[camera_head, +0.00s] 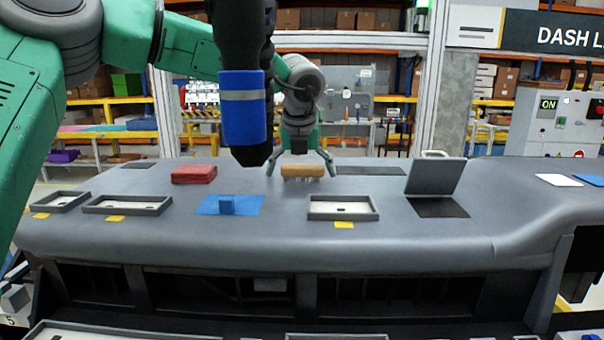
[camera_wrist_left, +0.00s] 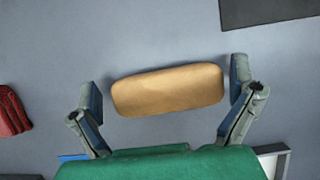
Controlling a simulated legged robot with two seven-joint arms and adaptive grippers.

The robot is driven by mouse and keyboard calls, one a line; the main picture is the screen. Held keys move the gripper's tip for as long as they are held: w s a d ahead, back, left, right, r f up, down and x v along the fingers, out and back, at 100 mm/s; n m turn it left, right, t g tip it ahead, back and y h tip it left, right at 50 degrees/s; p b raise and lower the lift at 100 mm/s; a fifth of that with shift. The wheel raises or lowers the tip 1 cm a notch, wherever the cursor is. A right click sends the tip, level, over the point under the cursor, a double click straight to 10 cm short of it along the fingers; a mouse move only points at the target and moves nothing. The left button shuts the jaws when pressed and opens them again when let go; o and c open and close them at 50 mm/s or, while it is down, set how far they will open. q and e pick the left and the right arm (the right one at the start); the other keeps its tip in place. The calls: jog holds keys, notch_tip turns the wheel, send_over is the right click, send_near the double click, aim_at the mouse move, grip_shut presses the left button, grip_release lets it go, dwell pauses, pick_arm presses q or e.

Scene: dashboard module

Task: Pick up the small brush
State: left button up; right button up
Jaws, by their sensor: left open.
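The small brush (camera_head: 302,171) has a tan, wood-like rounded back and pale bristles facing down on the grey dashboard top. In the left wrist view the brush (camera_wrist_left: 168,90) lies slightly tilted across the picture, and its bristles are hidden beneath it. My left gripper (camera_head: 302,160) comes down over the brush with its fingers spread wide. In the left wrist view the open fingers (camera_wrist_left: 168,78) stand at either end of the brush, with a gap showing at each end. My right gripper is in neither view.
A red folded cloth (camera_head: 194,174) lies to the left. A shallow tray (camera_head: 372,216) sits in front, and a grey upright panel (camera_head: 436,176) stands right. A blue-banded black cylinder (camera_head: 243,107) hangs in the foreground.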

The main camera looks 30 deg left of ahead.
pick_arm(q)
jog(key=shift+d, duration=0.1)
jog(key=c, duration=0.7)
jog(key=shift+d+r, duration=0.1)
jog(key=shift+d, duration=0.05)
jog(key=c, duration=0.3)
jog(key=shift+d, duration=0.2)
jog(key=shift+c, duration=0.2)
